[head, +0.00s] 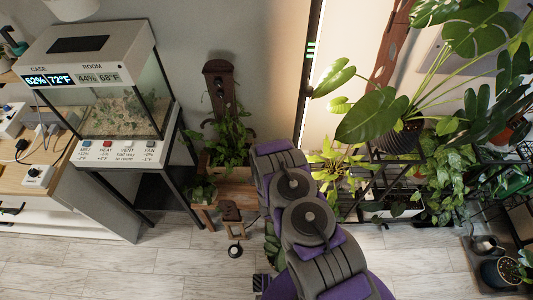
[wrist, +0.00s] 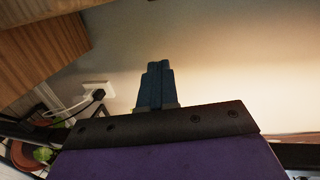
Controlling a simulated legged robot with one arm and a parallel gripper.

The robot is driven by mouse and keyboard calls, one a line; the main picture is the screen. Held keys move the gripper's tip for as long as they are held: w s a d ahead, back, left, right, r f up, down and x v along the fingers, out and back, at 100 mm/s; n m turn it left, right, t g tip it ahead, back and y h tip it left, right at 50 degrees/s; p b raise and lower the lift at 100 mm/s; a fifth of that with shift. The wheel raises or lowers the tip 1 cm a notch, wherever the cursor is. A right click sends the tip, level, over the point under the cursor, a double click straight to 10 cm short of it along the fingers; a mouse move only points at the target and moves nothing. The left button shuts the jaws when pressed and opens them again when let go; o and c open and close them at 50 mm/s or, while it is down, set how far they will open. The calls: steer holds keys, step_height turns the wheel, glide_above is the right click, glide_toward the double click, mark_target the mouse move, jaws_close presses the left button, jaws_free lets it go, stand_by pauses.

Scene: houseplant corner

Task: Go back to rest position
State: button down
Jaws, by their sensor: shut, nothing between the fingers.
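My gripper (wrist: 155,86) shows in the wrist view as two dark blue fingers pressed together, shut and empty. It points toward a bare, pale wall (wrist: 215,60), touching nothing that I can see. In the head view my purple and grey arm rises from the bottom centre and folds in front of the plants. The gripper cannot be made out in the head view.
A glass terrarium case (head: 110,108) with climate displays stands on the left. A wooden plant stand (head: 222,192) is behind my arm. Leafy plants (head: 375,115) crowd the right. A wall outlet with a plug (wrist: 97,93) is at left in the wrist view. Pale floor (head: 130,268) is clear at front left.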

steer(key=w+a+r+n+g, duration=0.1)
steer(key=w+r+n+g, duration=0.3)
steer(key=r, duration=0.8)
steer(key=s+d+r+n+g+y, duration=0.15)
steer(key=s+r+n+g, duration=0.35)
steer(key=s+r, duration=0.6)
steer(key=s+d+r+n+g, duration=0.3)
steer(key=s+r, duration=0.3)
steer(key=s, duration=0.6)
steer(key=s+d+r+n+g+h, duration=0.1)
steer(key=s+d+r+n+g, duration=0.1)
steer(key=s+r, duration=0.5)
steer(key=s+d+r+n+g, duration=0.3)
steer(key=s+d+r, duration=0.2)
steer(key=s, duration=1.3)
step_height(320, 180, up, 2)
steer(key=shift+s+r+n+g+h, duration=0.25)
steer(key=shift+s+n+g+h, duration=0.05)
steer(key=shift+s+n+h, duration=0.1)
